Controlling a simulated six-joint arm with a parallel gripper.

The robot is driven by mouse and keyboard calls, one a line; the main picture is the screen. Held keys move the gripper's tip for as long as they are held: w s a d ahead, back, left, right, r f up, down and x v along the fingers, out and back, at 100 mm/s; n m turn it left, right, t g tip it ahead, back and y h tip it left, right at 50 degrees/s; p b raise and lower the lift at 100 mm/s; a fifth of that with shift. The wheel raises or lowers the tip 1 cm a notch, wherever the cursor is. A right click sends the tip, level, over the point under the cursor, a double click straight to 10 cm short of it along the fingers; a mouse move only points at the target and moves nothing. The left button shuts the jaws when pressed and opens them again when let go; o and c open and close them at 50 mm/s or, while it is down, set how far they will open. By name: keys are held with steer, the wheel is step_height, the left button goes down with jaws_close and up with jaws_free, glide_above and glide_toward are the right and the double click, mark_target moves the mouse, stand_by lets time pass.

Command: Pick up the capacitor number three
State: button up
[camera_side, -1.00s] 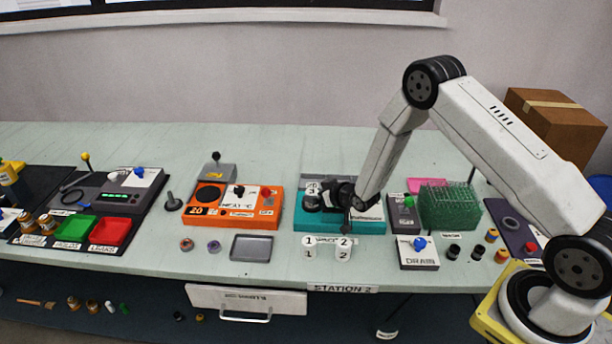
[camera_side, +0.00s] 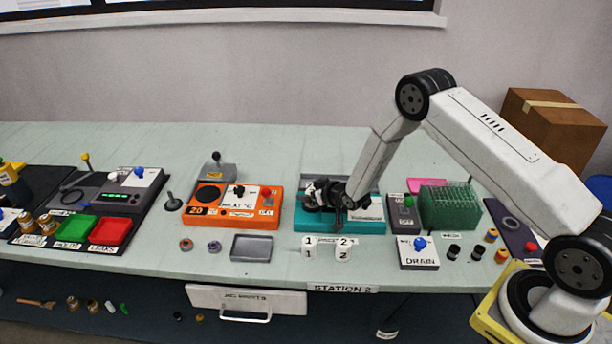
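Two white cylinders stand in front of the teal station: one marked 1 (camera_side: 309,246) and one marked 2 (camera_side: 343,248). My dark gripper (camera_side: 318,199) is over the left part of the teal station (camera_side: 368,227). A small white patch (camera_side: 320,184) shows right at the gripper, where a white top marked 3 showed earlier. The gripper and wrist cover most of it, and its number cannot be read now. The fingers are small and dark, so I cannot tell whether they are open or closed on it.
The orange heating unit (camera_side: 255,222) stands left of the teal station. The green rack (camera_side: 446,208), the drain box (camera_side: 418,259) and a grey switch box (camera_side: 404,225) stand to the right. A grey tray (camera_side: 251,248) lies front left. The table behind the stations is clear.

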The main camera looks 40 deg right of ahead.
jaws_close()
steer(key=shift+r, duration=0.1)
steer(key=shift+r, duration=0.7)
steer(key=r+v, duration=0.1)
steer(key=v, duration=0.7)
steer(key=w+a+r+v, duration=0.1)
steer(key=v, duration=0.8)
steer(key=shift+a+r, duration=0.15)
steer(key=shift+r, duration=0.45)
